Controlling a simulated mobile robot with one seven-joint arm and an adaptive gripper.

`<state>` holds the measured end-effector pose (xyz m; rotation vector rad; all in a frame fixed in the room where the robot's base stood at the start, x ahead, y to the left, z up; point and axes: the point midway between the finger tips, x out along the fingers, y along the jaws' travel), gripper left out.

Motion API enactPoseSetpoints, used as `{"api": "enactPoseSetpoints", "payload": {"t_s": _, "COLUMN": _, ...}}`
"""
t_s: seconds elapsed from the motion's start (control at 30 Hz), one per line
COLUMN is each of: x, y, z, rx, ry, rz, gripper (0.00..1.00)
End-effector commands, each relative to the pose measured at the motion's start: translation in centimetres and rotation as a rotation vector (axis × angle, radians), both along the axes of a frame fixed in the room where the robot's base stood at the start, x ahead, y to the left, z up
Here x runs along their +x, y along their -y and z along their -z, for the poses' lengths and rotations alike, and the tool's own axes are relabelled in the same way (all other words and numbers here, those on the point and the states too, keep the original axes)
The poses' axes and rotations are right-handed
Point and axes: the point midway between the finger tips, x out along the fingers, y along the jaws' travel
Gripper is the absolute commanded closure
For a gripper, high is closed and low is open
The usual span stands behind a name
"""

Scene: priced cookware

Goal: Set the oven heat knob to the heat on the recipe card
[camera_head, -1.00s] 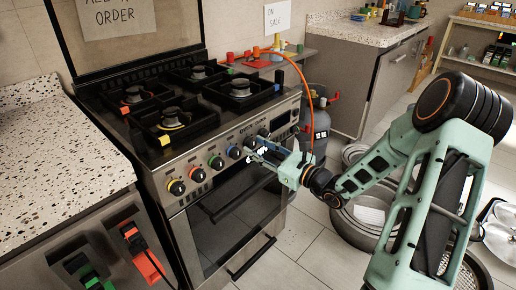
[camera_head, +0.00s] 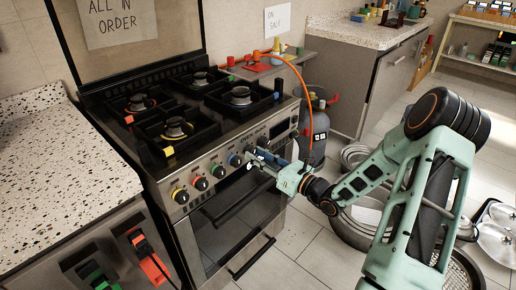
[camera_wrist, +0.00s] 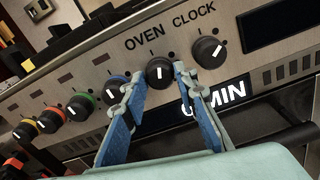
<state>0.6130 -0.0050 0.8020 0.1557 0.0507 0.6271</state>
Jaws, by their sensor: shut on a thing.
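The oven knob (camera_wrist: 159,74) is black with a white pointer mark and sits under the word OVEN on the steel front panel. In the wrist view its white mark points roughly up. My gripper (camera_wrist: 157,80) has its two blue-lined fingers on either side of this knob and is shut on it. In the head view my gripper (camera_head: 255,160) reaches the panel from the right and partly hides the knob. The clock knob (camera_wrist: 208,51), also black, is just right of my fingers. I see no readable recipe card.
Burner knobs with blue (camera_wrist: 116,88), green (camera_wrist: 80,107), red and yellow rings line the panel to the left. The oven handle (camera_head: 238,200) runs below. A gas bottle (camera_head: 315,130) with an orange hose stands right of the stove (camera_head: 215,170). Pans lie on the floor.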

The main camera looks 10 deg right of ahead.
Motion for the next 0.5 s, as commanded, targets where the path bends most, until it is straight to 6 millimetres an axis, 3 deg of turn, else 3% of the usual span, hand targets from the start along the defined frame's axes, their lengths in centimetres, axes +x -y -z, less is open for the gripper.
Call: {"api": "enactPoseSetpoints", "payload": {"t_s": 0.5, "x": -0.08, "y": 0.01, "z": -0.42, "rx": 0.401, "ry": -0.293, "rz": 0.002, "gripper": 0.97}}
